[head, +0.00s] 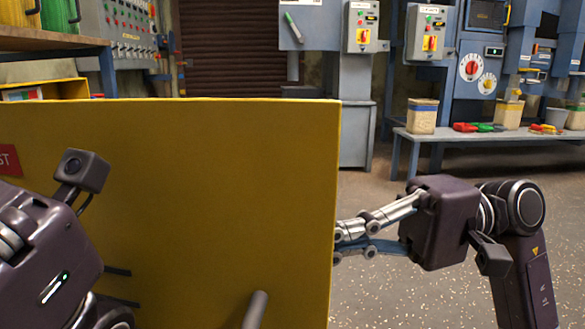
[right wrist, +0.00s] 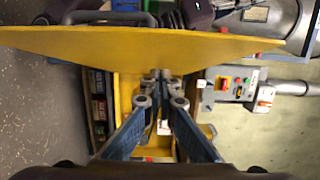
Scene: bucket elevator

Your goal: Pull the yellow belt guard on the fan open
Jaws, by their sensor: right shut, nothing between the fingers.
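The yellow belt guard (head: 230,190) is a large flat panel filling the lower left of the head view. A grey bar handle (head: 256,310) stands out from its face near the bottom. In the right wrist view the guard (right wrist: 140,42) is seen nearly edge-on, with a dark handle (right wrist: 90,17) on its far side. My right gripper (head: 340,243) is shut and empty at the guard's right edge. Its closed tips (right wrist: 160,76) are close by the panel, on the side away from the handle; contact cannot be told.
A bench (head: 470,136) with tubs and coloured scoops stands at the back right. Blue cabinets with control boxes (head: 430,35) line the back wall. A wooden shelf (head: 50,42) is at the upper left.

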